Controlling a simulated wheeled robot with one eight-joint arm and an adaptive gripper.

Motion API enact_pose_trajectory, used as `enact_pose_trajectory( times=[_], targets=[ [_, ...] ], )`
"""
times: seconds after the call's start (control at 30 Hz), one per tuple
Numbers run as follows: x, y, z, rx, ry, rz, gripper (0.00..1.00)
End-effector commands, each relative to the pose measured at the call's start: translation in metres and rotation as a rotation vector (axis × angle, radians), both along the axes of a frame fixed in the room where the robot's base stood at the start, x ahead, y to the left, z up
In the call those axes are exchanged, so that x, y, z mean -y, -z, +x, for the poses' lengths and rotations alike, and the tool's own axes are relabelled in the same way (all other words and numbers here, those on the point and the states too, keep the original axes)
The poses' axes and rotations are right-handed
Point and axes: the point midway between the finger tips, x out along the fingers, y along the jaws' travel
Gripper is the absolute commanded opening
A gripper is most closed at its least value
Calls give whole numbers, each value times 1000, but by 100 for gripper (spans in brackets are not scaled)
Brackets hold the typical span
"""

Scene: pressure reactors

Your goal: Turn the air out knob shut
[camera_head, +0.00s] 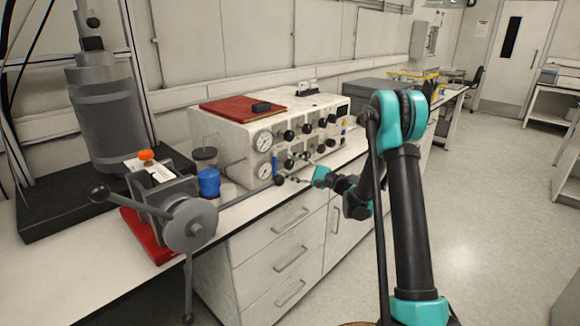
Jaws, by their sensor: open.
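The labels are too small to read, so I cannot tell which knob is the air out knob.
A metal reactor part with lever handles (190,225) stands on the bench at left, its ball-ended lever reaching near my gripper. A red book (243,107) lies on top. The floor at right is clear.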

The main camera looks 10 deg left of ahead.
Motion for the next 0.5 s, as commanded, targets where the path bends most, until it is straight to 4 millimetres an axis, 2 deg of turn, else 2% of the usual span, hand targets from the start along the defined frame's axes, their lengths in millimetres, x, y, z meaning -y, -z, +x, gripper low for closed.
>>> enact_pose_trajectory(
  times=[0.5],
  targets=[
    [88, 17, -27, -1, 4, -1, 58]
  ],
)
